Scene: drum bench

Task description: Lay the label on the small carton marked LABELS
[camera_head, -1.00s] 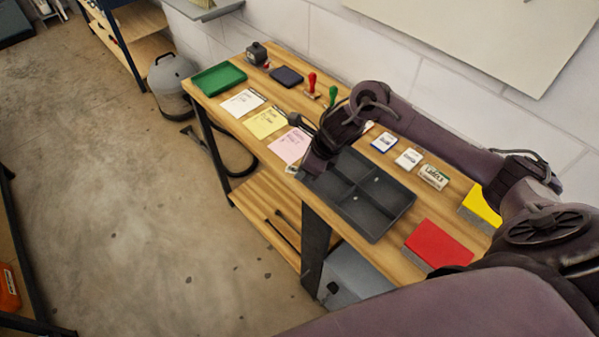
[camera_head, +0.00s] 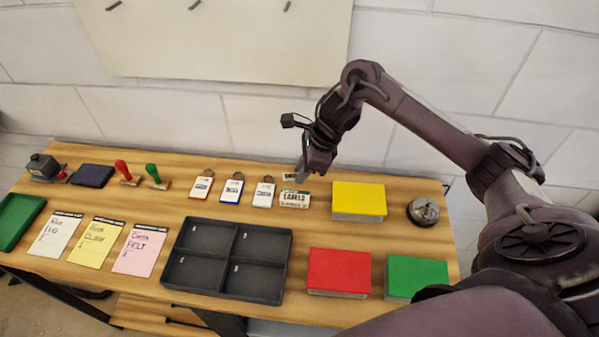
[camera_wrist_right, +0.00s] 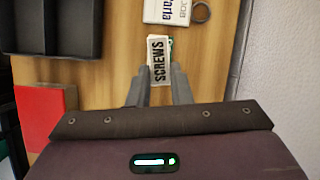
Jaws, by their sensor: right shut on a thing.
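My right gripper (camera_head: 302,174) is shut on a small white label reading SCREWS (camera_wrist_right: 158,60), gripped between its two fingers in the right wrist view. In the head view the label (camera_head: 289,177) shows just beyond the small carton marked LABELS (camera_head: 294,199). That carton is white with a green band and lies on the bench. In the wrist view most of it is hidden behind the label, with only a bit of green (camera_wrist_right: 171,46) showing. I cannot tell whether label and carton touch. My left gripper is not in view.
Three ringed tags (camera_head: 232,190) lie left of the carton, and a yellow box (camera_head: 359,201) stands right of it. A dark four-compartment tray (camera_head: 283,265), a red box (camera_head: 339,272) and a green box (camera_head: 419,276) are nearer. A bell (camera_head: 423,212) stands at the right.

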